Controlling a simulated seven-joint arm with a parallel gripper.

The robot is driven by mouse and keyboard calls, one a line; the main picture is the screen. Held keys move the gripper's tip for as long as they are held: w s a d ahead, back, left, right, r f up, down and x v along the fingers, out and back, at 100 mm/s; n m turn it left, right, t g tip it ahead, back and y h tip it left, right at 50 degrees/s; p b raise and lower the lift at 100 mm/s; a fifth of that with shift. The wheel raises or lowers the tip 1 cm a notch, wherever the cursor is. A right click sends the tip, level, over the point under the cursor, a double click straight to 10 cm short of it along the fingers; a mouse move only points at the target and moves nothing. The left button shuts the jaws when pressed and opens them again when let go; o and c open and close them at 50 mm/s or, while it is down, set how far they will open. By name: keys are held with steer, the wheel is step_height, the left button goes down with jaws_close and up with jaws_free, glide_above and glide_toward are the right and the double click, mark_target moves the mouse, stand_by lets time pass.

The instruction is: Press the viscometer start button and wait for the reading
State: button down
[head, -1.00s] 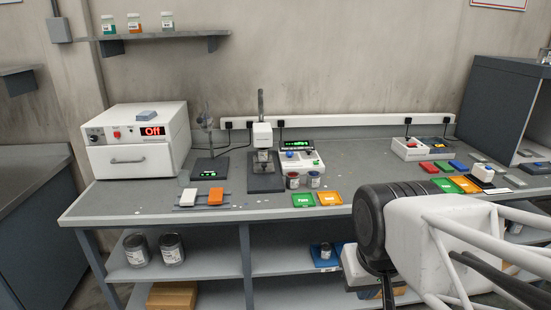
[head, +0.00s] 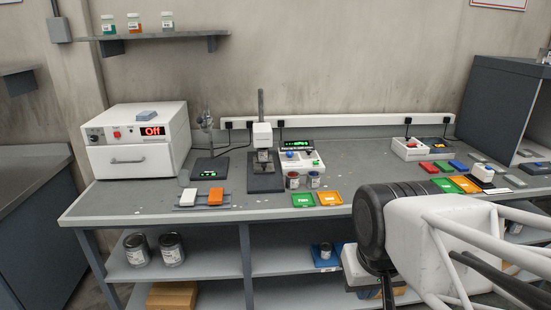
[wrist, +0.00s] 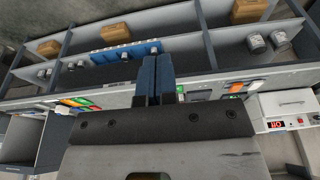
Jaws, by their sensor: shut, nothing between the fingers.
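The viscometer stands mid-bench in the head view: a white head (head: 262,134) on an upright post over a dark base (head: 266,184). A white console (head: 318,160) adjoins it on the right, with a lit green display (head: 297,145) too small to read. A blue button or knob (head: 289,154) and small red and green spots show on the console; I cannot tell which is the start button. My gripper's blue fingers (wrist: 157,62) are together and empty in the wrist view. My arm is at the front right, apart from the console.
A white oven (head: 137,140) showing "Off" is at the left. Coloured plates (head: 433,167) and a white box (head: 410,149) are at the right.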

steer(key=w+r+m+t+y, duration=0.1)
steer(key=w+r, duration=0.3)
steer(key=w, duration=0.7)
steer(key=w+r+m+t, duration=0.1)
steer(key=w+r, duration=0.2)
steer(key=w, duration=0.8)
steer(key=m+t, duration=0.5)
steer(key=m, duration=0.1)
glide_above(317, 162)
step_height(317, 162, down, 15)
steer(key=shift+r, duration=0.2)
steer(key=shift+f, duration=0.15)
steer(key=shift+f, duration=4.25)
